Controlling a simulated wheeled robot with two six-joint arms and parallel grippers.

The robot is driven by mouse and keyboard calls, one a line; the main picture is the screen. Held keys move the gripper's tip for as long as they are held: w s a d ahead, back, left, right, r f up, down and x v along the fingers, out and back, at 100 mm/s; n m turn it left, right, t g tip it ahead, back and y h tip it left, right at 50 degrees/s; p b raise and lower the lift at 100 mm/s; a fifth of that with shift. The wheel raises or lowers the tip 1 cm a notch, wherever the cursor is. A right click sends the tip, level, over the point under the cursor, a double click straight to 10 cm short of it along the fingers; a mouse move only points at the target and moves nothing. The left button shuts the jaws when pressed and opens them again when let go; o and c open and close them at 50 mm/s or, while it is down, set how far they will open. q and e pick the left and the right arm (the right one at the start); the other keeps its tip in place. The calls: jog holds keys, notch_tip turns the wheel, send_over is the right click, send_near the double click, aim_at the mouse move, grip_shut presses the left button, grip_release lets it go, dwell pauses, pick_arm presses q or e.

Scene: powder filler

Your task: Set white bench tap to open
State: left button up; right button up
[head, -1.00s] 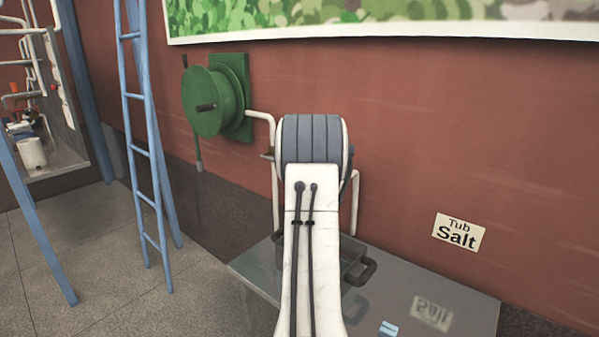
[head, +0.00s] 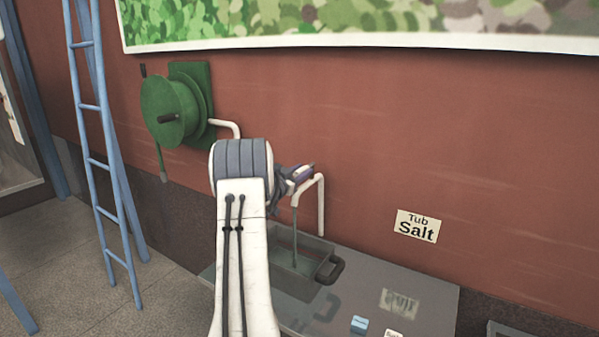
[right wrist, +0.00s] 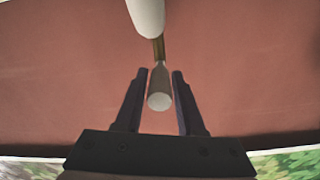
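The white bench tap (head: 321,205) rises from behind the bench and bends over toward the front. A thin grey-green vertical streak hangs from its spout down to the tub; it looks like running liquid. In the right wrist view the tap's white spout (right wrist: 146,15) is at the top, with a brass stem and a pale lever end (right wrist: 159,100) below it. My right gripper (head: 303,172) is at the top of the tap, partly hidden by my wrist. In the right wrist view its fingers (right wrist: 161,78) are open on both sides of the lever, with narrow gaps. My left gripper is out of view.
A dark grey tub (head: 300,283) with a handle stands under the spout on the grey bench (head: 425,290). A small blue block (head: 359,324) is near the front. A green hose reel (head: 172,108) hangs on the wall; a blue ladder (head: 92,140) stands left. The bench's right part is mostly clear.

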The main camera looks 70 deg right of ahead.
jog(key=o, duration=0.4)
jog(key=shift+d, duration=0.1)
jog(key=shift+c, duration=0.2)
jog(key=shift+w+a, duration=0.15)
jog(key=shift+a, duration=0.35)
jog(key=b+v, duration=0.2)
jog(key=v, duration=0.7)
jog(key=shift+a, duration=0.25)
